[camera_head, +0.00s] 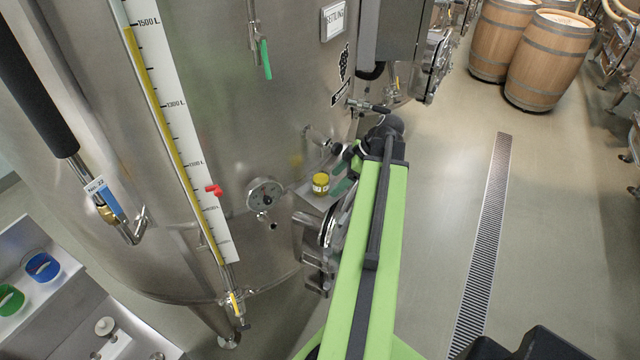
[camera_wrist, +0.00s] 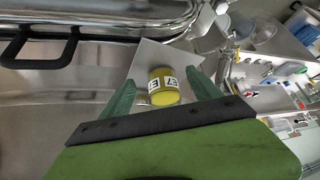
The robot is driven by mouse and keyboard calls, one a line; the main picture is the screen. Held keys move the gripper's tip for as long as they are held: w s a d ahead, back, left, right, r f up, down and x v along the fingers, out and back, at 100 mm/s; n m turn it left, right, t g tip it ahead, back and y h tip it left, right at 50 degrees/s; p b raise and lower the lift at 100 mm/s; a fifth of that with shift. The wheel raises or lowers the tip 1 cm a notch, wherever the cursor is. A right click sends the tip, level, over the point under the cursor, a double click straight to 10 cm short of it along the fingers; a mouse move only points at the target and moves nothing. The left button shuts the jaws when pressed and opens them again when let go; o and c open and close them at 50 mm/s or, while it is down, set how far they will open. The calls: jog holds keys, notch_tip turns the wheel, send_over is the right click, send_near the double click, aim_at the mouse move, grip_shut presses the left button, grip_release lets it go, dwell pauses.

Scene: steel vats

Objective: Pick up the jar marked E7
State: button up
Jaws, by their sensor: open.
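The jar marked E7 (camera_wrist: 163,87) is small and yellow with a white label. In the wrist view it sits between and just beyond the two green fingers of my gripper (camera_wrist: 160,92), which are open and apart from it. In the head view the jar (camera_head: 320,184) stands on a small metal shelf (camera_head: 310,197) at the side of the vat, just left of my gripper (camera_head: 347,172). The shelf also shows in the wrist view (camera_wrist: 150,52). My arm hides part of the shelf's right side in the head view.
The steel vat (camera_head: 240,100) rises close behind the shelf, with a dial gauge (camera_head: 264,194) to the left. A round hatch (camera_head: 335,225) lies below the shelf. Wooden barrels (camera_head: 543,60) stand far right, and the floor around the drain (camera_head: 484,235) is clear.

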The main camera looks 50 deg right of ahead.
aim_at(321, 184)
jog(key=shift+w+a, duration=0.3)
jog(key=shift+w, duration=0.1)
jog(key=shift+w+a+f, duration=0.25)
jog(key=shift+w+a, duration=0.7)
jog(key=shift+w, duration=0.3)
jog(key=f+b, duration=0.2)
jog(key=shift+w+a+f+b, duration=0.1)
jog(key=shift+w+a+b, duration=0.1)
jog(key=shift+w+b, duration=0.1)
jog(key=shift+w+a+f, duration=0.1)
jog(key=shift+w+f, duration=0.05)
jog(key=shift+w, duration=0.05)
jog(key=shift+r, duration=0.2)
grip_shut()
